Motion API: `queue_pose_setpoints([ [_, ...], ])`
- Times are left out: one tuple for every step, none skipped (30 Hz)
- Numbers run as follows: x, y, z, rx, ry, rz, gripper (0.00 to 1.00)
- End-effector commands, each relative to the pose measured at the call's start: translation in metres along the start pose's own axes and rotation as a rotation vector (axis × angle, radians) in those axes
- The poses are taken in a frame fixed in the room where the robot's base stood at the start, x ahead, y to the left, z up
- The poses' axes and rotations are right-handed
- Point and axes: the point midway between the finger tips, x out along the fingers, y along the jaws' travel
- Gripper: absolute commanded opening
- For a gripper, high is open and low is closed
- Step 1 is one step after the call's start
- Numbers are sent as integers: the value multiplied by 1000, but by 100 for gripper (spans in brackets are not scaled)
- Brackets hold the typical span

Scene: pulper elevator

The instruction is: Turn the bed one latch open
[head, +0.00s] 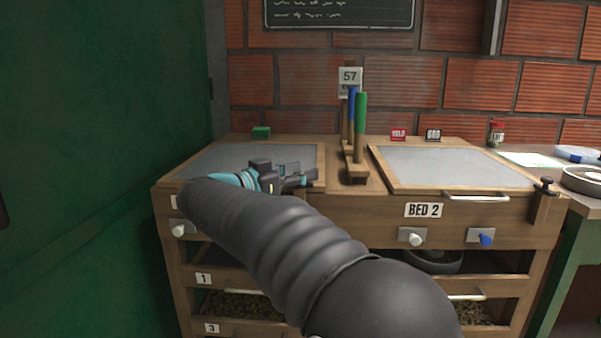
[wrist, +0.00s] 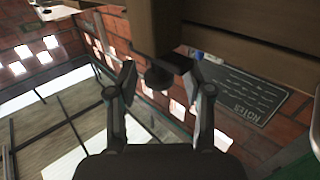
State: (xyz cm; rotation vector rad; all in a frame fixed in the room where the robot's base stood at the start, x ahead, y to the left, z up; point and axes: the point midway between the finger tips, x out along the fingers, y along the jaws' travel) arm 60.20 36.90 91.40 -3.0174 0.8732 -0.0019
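The left bed, a grey panel (head: 230,160) in a wooden frame, lies level at the left of the bench; my arm hides its front and label. My gripper (head: 300,178) is over its front right part. In the wrist view my gripper (wrist: 164,82) is open, one finger on each side of a dark round knob (wrist: 159,77) under a brown wooden block (wrist: 153,30). This looks like the latch; the fingers seem apart from it, but contact is hard to judge. In the head view this latch is hidden. A similar black latch (head: 545,185) stands at the right bed's front corner.
The right bed (head: 450,167) is labelled BED 2 (head: 423,210). Green- and blue-handled tools (head: 360,120) stand between the beds. White (head: 412,239) and blue (head: 484,238) knobs line the front. A green wall (head: 90,150) closes the left side.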

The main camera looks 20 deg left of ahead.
Motion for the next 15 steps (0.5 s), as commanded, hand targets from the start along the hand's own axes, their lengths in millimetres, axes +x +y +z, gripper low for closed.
queue_pose_setpoints([
  [0, 0, 0, 0, 0, 0, 50],
  [0, 0, 0, 0, 0, 1, 50],
  [0, 0, 0, 0, 0, 1, 50],
  [0, 0, 0, 0, 0, 1, 50],
  [0, 0, 0, -1, -1, 1, 50],
  [-1, 0, 0, -1, -1, 1, 50],
  [-2, 0, 0, -1, -1, 0, 50],
  [-4, 0, 0, -1, -1, 0, 50],
  [-8, 0, 0, -1, -1, -1, 50],
  [-11, -1, 0, -1, -1, -2, 50],
  [-15, -1, 0, -1, -1, -2, 50],
  [-21, -1, 0, -1, 0, -2, 50],
  [-26, -1, 0, -1, 0, -2, 50],
  [-32, -1, 0, -1, 0, -3, 50],
  [-40, -1, 0, -1, 0, -4, 50],
])
